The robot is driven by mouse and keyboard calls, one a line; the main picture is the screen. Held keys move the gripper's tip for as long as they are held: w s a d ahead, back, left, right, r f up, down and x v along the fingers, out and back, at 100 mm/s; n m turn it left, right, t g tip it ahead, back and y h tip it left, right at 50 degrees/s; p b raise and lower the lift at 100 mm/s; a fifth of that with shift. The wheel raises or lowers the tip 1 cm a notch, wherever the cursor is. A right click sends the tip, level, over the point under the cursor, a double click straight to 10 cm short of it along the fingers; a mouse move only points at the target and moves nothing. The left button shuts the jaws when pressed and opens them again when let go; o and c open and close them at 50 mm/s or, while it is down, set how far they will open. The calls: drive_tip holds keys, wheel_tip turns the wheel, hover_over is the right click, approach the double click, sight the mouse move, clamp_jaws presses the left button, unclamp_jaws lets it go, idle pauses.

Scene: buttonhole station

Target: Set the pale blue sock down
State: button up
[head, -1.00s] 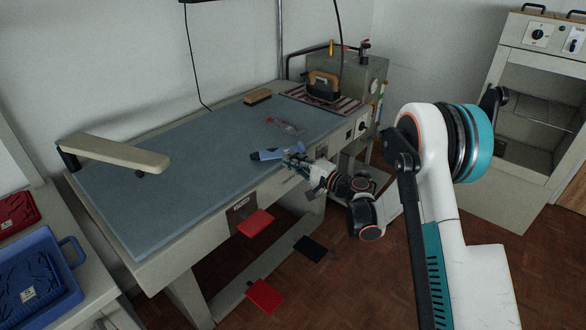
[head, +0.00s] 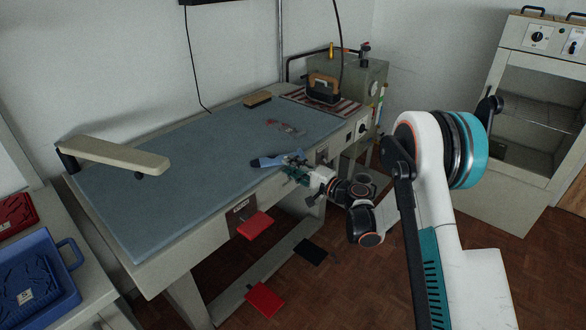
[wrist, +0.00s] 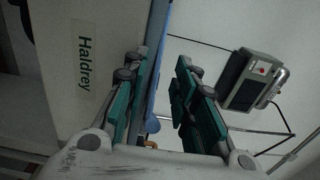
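The pale blue sock (head: 268,162) lies near the front edge of the blue-grey table top (head: 180,180) in the head view. My gripper (head: 292,170) is at its right end, low over the table's front edge. In the wrist view my gripper (wrist: 166,75) has its two teal fingers apart with a clear gap between them. A small bit of blue (wrist: 152,125) shows beside the left finger, probably the sock. The fingers partly hide the sock's right end, so I cannot tell if they touch it.
An iron (head: 322,88) stands on a striped rest at the back right. A brush (head: 257,99) and a clear-and-red item (head: 285,127) lie on the table. A padded arm (head: 115,153) overhangs the left. Blue (head: 70,250) and red (head: 18,210) trays stand at left.

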drive_tip(key=p+v, duration=0.3)
drive_tip(key=v, duration=0.9)
drive_tip(key=shift+p, duration=0.4)
drive_tip(key=s+d+r+n+g+h, duration=0.2)
drive_tip(key=s+r+n+g+h, duration=0.3)
drive_tip(key=s+r, duration=0.85)
drive_tip(key=s+d+r+h, duration=0.1)
drive_tip(key=s+d+h, duration=0.2)
drive_tip(key=s, duration=0.4)
drive_tip(key=s+d+r+n+h, duration=0.1)
drive_tip(key=s+d+h, duration=0.2)
drive_tip(key=s, duration=0.5)
drive_tip(key=s+d+r+n+t+h, duration=0.1)
drive_tip(key=s+d+r+h, duration=0.1)
drive_tip(key=s+d, duration=0.3)
drive_tip(key=s+h, duration=0.1)
drive_tip(key=s, duration=0.1)
drive_tip(key=shift+s+d, duration=0.15)
drive_tip(key=shift+s, duration=0.2)
drive_tip(key=shift+s+d+n, duration=0.25)
drive_tip(key=shift+n, duration=0.05)
clamp_jaws()
drive_tip(key=shift+a, duration=0.1)
